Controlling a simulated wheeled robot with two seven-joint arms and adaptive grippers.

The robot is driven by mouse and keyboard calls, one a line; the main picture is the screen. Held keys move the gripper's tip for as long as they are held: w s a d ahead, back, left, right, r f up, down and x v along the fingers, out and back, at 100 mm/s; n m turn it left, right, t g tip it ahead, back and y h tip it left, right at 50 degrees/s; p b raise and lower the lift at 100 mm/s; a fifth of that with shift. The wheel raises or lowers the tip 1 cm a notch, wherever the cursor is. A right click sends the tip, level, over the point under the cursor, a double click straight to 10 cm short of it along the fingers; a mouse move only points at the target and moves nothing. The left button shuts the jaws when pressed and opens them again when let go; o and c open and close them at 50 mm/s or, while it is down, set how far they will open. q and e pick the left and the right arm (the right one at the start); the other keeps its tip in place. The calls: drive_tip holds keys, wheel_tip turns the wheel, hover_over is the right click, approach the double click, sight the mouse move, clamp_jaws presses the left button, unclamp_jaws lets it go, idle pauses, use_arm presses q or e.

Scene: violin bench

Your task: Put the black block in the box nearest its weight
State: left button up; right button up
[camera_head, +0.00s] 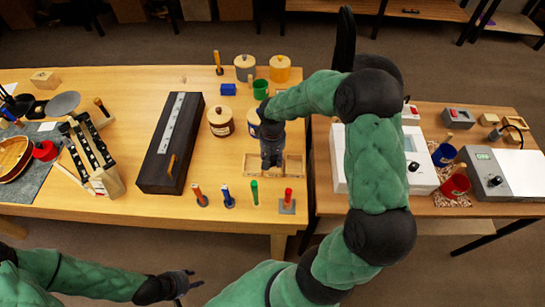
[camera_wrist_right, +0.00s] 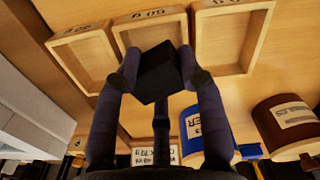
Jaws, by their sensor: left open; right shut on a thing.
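The black block (camera_wrist_right: 157,72) is held between the fingers of my right gripper (camera_wrist_right: 163,82) in the right wrist view. It is above the wooden boxes, and its height over them is hard to tell. The left box (camera_wrist_right: 82,88), the middle box (camera_wrist_right: 120,38) and the right box (camera_wrist_right: 246,70) stand in a row, with labels upside down and too small to read surely. In the head view my right gripper (camera_head: 272,160) hides the middle of the row and the block. My left gripper (camera_head: 184,284) is open and empty, in front of the bench.
Lidded jars (camera_head: 220,121) and a green cup (camera_head: 261,89) stand behind the boxes. A long dark case (camera_head: 155,165) lies to their left. Several small upright tools (camera_head: 254,190) stand in front. A second table (camera_head: 465,225) with scales is at the right.

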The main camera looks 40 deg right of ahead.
sight(273, 157)
drive_tip(key=shift+f, duration=0.2)
drive_tip(key=o, duration=1.2)
drive_tip(key=shift+r+p, duration=0.35)
drive_tip(key=shift+r, duration=0.2)
wheel_tip(273, 157, up, 12)
drive_tip(key=p, duration=0.3)
drive_tip(key=shift+r+p, duration=0.1)
drive_tip(key=shift+p, duration=0.2)
